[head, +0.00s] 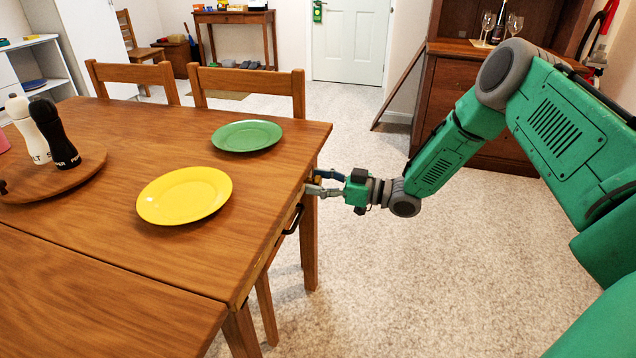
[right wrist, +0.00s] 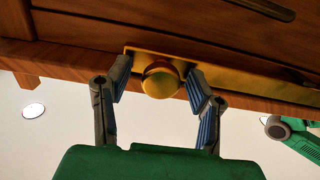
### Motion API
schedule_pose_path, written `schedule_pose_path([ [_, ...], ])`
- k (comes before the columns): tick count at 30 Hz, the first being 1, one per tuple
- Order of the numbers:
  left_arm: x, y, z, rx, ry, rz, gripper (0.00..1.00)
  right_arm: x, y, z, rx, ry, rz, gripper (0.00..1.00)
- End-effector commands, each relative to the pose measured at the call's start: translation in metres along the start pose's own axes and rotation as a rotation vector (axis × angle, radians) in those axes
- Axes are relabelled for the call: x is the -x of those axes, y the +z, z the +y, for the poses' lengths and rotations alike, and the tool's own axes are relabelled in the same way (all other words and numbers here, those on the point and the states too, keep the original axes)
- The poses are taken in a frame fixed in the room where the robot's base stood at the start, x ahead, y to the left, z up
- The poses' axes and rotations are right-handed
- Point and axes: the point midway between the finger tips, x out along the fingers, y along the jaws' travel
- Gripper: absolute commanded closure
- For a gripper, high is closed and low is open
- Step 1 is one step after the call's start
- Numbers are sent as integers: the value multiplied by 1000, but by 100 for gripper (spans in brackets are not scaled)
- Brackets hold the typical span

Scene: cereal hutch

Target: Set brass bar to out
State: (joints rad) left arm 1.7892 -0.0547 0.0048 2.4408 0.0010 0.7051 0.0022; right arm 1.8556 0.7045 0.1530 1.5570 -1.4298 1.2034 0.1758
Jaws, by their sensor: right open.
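The brass bar (right wrist: 240,82) shows in the right wrist view as a flat golden strip along the wooden table's side. A round brass knob (right wrist: 161,80) stands out from it. My right gripper (right wrist: 160,84) is open, with one finger on either side of the knob. I cannot tell whether the fingers touch it. In the head view my right gripper (head: 314,182) is at the table's right edge, just below the top. My left gripper is not in view.
The wooden table (head: 120,265) carries a green plate (head: 246,136), a yellow plate (head: 184,195) and two shakers on a round board. A dark handle (head: 293,219) is on its side near my gripper. The floor right of the table is clear.

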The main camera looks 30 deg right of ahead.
Motion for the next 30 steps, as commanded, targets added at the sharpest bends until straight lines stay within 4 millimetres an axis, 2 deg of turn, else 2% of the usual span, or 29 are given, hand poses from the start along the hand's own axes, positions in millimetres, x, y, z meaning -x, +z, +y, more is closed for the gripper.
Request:
schedule_pose_path([
  [1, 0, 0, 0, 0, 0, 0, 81, 0, 0, 0, 0, 0, 0, 51],
  [2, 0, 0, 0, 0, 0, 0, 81, 0, 0, 0, 0, 0, 0, 58],
  [3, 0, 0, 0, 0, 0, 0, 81, 1, 0, 0, -1, 0, 0, 72],
  [5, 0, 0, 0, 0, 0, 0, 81, 1, 1, 1, -1, 0, 1, 94],
  [6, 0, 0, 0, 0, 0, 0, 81, 1, 1, 1, -1, 0, 1, 100],
  [12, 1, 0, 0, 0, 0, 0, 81, 2, 2, 0, -3, 1, 0, 100],
  [17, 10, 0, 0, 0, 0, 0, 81, 3, 1, -18, -8, -1, -4, 100],
  [20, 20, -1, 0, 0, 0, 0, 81, 4, 0, -40, -10, -2, -6, 100],
  [30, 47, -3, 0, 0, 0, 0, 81, 5, 2, -133, -10, -2, -11, 100],
])
